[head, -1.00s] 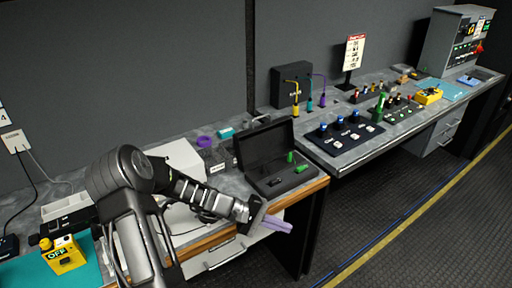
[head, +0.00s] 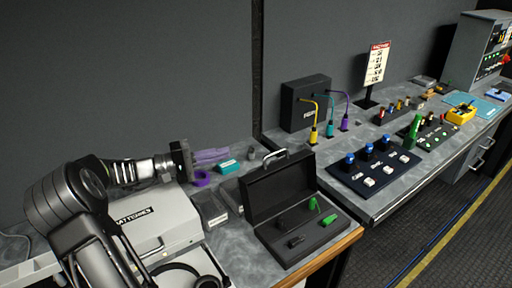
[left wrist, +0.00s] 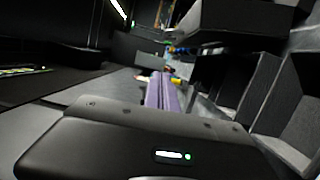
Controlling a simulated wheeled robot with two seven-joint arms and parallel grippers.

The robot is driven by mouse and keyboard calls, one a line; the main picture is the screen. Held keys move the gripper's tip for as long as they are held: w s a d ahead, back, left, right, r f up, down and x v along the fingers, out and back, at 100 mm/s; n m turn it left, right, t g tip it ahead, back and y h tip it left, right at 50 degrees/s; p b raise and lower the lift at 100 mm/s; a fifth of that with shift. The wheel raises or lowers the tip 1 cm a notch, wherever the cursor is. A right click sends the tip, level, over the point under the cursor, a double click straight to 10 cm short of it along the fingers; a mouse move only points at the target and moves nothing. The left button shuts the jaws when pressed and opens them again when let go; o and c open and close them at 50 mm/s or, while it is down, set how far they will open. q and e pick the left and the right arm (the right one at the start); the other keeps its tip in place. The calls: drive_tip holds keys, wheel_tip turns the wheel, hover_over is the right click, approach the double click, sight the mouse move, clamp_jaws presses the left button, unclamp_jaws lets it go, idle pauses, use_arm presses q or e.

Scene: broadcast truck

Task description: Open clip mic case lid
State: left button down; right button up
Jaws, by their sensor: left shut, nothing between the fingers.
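The black clip mic case (head: 318,243) sits near the table's front edge in the head view. Its lid (head: 278,186) stands open, roughly upright at the back, with a handle on top. Two green pieces (head: 330,219) and a small dark piece (head: 295,242) lie inside. My left gripper (head: 225,154) has lavender fingers, which are shut with nothing between them. It is to the left of and behind the lid, above the table and apart from the case. The fingers also show in the left wrist view (left wrist: 160,92). My right gripper is out of view.
A white box marked batteries (head: 152,222) is below my left arm. A purple roll (head: 202,177) and a teal block (head: 229,166) lie near the gripper. A black box with coloured cables (head: 306,101) and a blue-knobbed panel (head: 372,165) stand to the right.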

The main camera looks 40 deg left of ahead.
use_arm(q)
drive_tip(key=shift+r, duration=0.1)
idle(0.3)
drive_tip(key=shift+w, duration=0.15)
drive_tip(key=w+d+p, duration=0.3)
drive_tip(key=w+d, duration=0.4)
drive_tip(key=d, duration=0.2)
drive_tip(key=shift+w+r, duration=0.1)
idle(0.4)
